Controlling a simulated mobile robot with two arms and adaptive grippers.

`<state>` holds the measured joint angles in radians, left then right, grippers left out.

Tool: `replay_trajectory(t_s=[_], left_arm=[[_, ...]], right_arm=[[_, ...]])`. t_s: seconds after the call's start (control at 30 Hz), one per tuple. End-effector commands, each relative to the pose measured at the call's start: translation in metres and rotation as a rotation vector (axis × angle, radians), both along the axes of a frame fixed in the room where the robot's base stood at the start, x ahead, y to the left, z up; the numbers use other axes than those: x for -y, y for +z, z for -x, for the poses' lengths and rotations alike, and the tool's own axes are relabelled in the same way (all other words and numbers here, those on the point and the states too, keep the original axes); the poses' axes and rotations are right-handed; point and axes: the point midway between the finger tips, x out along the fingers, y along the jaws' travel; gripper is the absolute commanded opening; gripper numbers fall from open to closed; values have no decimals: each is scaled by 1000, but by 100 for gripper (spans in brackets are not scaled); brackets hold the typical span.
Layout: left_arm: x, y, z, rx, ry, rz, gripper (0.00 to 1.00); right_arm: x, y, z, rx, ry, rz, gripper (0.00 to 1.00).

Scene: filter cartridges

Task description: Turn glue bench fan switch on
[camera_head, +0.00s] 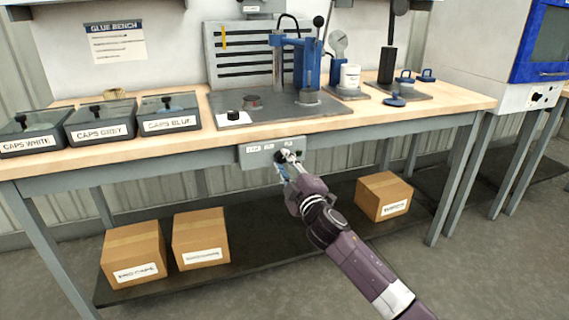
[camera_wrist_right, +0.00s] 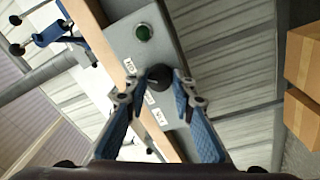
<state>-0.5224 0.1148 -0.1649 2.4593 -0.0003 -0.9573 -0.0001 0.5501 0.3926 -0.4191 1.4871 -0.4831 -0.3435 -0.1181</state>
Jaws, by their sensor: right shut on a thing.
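The grey switch panel (camera_head: 256,158) is fixed to the front edge of the glue bench, with small white labels. In the right wrist view it (camera_wrist_right: 172,45) carries a green round button or lamp (camera_wrist_right: 144,31) and a black rotary knob (camera_wrist_right: 159,76). My right gripper (camera_head: 287,157) is at the right part of the panel. In the wrist view its fingertips (camera_wrist_right: 157,86) are on either side of the black knob, shut on it. The knob's pointer direction is hard to tell. My left gripper is not in view.
The wooden bench top (camera_head: 180,146) is above my gripper, with lidded cap bins (camera_head: 99,132) and a press (camera_head: 305,70) on it. Cardboard boxes (camera_head: 383,198) stand on the dark lower shelf (camera_head: 270,220). The space in front of the panel is clear except for my arm.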

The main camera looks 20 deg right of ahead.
Motion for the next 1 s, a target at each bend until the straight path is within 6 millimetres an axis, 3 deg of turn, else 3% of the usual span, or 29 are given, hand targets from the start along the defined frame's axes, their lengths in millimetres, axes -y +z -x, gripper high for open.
replay_trajectory(t_s=[0.1,0.13,0.3,0.67,0.87,1.0], left_arm=[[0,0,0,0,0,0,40],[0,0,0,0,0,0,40],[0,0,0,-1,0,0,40],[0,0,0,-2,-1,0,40],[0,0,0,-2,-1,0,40],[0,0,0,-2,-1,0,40]], right_arm=[[-1,-3,0,-4,1,-2,0],[-1,-3,0,-4,1,-2,24],[-1,-2,0,-3,1,-1,41],[0,-1,4,-1,0,1,41],[1,-4,29,-1,2,2,41],[4,-8,56,-3,2,1,41]])
